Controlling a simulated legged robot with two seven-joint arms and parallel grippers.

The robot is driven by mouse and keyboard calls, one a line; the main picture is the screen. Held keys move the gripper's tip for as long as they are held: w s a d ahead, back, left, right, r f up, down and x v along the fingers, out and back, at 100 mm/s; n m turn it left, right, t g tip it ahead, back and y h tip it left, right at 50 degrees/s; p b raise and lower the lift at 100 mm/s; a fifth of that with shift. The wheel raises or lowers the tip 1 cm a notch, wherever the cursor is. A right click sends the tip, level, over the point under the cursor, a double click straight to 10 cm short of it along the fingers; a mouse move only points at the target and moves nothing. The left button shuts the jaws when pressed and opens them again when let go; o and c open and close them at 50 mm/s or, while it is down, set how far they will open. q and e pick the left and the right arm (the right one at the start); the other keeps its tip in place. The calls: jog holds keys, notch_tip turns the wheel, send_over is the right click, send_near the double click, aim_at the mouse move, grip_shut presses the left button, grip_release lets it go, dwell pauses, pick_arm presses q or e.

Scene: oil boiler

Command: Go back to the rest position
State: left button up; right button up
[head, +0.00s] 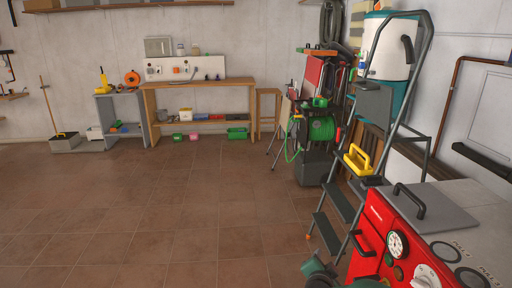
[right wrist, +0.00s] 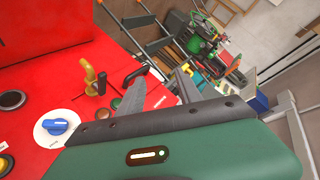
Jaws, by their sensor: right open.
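The red boiler (head: 375,235) stands at the lower right, with a grey top plate, a round white gauge (head: 397,245) and a white dial. My right gripper (head: 318,268) shows only partly at the bottom edge, left of the boiler front. In the right wrist view, my right gripper (right wrist: 165,88) has its fingers apart with nothing between them. The boiler's red front (right wrist: 50,90) lies beside it, with a blue knob (right wrist: 56,126) on a white dial and a yellow lever (right wrist: 90,75). My left gripper is not in view.
A stepladder (head: 340,203) with a yellow-handled tray stands behind the boiler. A hose reel (head: 321,129) and a white-and-teal tank (head: 388,60) are beyond it. A wooden workbench (head: 200,84) stands at the back wall. The tiled floor (head: 150,210) is clear at left and centre.

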jog(key=s+a+f+n+g+y, duration=0.15)
jog(key=s+f+n+g, duration=0.35)
jog(key=s, duration=1)
jog(key=s+f+n+g+y, duration=0.3)
jog(key=s+n+g, duration=0.3)
jog(key=s, duration=0.8)
notch_tip(320, 180, up, 17)
jog(key=n+t+p, duration=0.1)
jog(key=p, duration=1.6)
jog(key=shift+s, duration=0.15)
